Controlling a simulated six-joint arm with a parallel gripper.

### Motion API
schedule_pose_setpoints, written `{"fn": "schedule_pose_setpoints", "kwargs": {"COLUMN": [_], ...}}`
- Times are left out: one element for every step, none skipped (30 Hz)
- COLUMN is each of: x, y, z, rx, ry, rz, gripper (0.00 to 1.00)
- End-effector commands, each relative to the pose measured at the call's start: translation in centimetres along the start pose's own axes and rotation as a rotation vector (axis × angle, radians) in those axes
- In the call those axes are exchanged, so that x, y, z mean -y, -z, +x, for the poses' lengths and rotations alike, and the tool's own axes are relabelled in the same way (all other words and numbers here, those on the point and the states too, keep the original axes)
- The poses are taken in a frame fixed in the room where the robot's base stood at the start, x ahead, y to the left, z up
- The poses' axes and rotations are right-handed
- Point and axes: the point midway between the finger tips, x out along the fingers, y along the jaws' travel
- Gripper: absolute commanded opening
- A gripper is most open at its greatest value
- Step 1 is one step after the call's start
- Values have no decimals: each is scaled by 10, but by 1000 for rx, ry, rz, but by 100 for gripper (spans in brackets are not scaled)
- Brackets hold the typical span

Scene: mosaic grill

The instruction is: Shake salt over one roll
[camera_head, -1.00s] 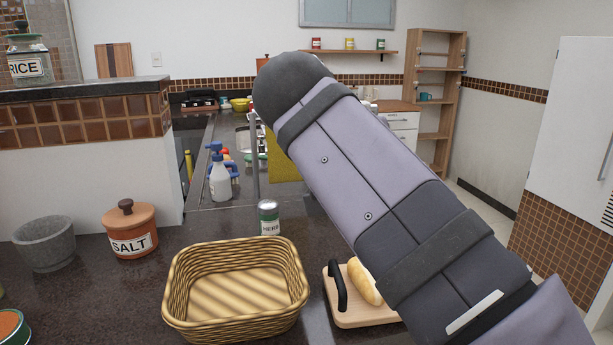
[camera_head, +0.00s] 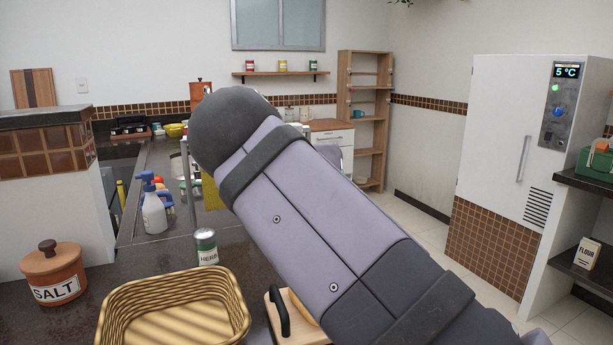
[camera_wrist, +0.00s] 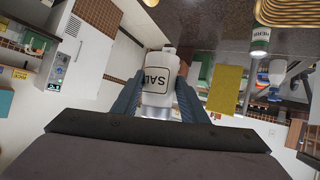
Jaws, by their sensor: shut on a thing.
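In the wrist view my gripper (camera_wrist: 159,88) is shut on a white salt shaker (camera_wrist: 158,73) with a partly visible "SAL" label, one finger on each side. The wrist view is turned over, with the counter at the top, and the shaker's grey end is towards my gripper. In the head view my arm hides the gripper and shaker. A roll (camera_head: 303,308) lies on a wooden board (camera_head: 287,330) with a black handle, mostly hidden behind my arm. Only a small tan edge shows at the top of the wrist view.
A wicker basket (camera_head: 118,305) stands left of the board. A herb can (camera_head: 206,247) stands behind it, with a spray bottle (camera_head: 153,212) farther back. A terracotta salt pot (camera_head: 54,275) is at left. A white fridge (camera_head: 490,130) is at right.

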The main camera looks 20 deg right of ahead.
Motion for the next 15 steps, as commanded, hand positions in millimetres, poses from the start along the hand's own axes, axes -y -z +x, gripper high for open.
{"fn": "schedule_pose_setpoints", "kwargs": {"x": [0,0,0,0,0,0,0,0,1,0,0,0,0,0,0], "y": [5,5,6,5,5,6,6,5,6,6,6,6,6,6,7], "z": [-3,-3,-3,-3,-3,-4,-3,-3,-3,-3,-3,-3,-3,-3,-3], "rx": [6,9,13,17,20,24,30,35,41,46,51,51,52,53,54], "ry": [-10,-18,-27,-34,-42,-53,-63,-73,-86,-97,-107,-110,-113,-115,-118], "rz": [-23,-37,-54,-67,-81,-99,-120,-139,-164,-182,-201,-202,-205,-210,-215], "gripper": [14,14,14,14,14,14,14,14,14,14,14,14,14,14,14]}}
